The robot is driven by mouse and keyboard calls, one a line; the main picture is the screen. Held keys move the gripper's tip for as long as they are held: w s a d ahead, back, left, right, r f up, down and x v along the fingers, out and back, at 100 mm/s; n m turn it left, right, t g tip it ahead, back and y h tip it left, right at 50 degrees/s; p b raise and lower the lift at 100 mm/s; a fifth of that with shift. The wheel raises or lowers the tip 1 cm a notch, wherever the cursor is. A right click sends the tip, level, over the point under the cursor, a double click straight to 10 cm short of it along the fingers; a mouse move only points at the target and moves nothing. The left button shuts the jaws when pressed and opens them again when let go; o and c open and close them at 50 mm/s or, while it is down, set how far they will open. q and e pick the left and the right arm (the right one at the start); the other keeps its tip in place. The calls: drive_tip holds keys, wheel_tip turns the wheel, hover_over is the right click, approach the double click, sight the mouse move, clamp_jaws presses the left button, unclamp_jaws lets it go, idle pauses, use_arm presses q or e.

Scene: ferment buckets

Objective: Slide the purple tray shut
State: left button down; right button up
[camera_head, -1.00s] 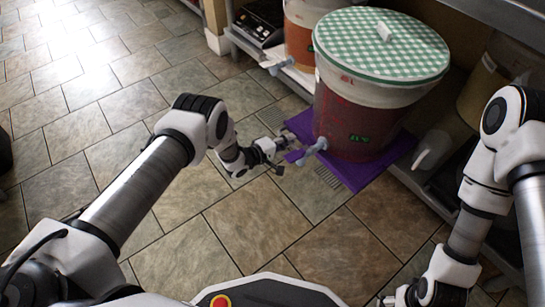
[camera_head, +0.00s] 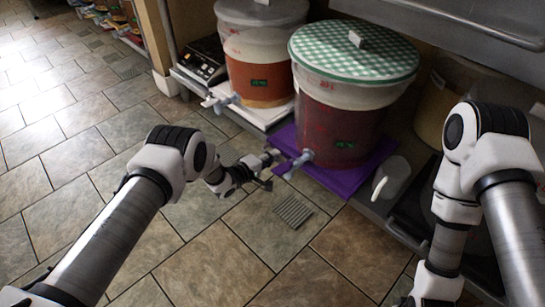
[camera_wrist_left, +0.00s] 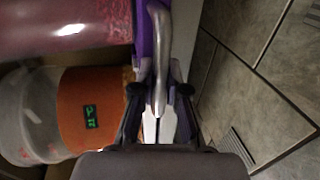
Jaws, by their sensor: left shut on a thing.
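The purple tray (camera_head: 345,184) lies at the shelf front under a bucket (camera_head: 342,125) of dark red liquid with a green checked lid (camera_head: 355,50). A grey spigot (camera_head: 298,164) sticks out from the bucket above the tray's front.
A bucket of orange liquid (camera_head: 260,85) stands on a white tray (camera_head: 262,114) to the left, its spigot facing out. Open tiled floor with a grate (camera_head: 293,211) lies in front.

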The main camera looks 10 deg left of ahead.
use_arm(q)
drive_tip(key=c, duration=1.2)
unclamp_jaws()
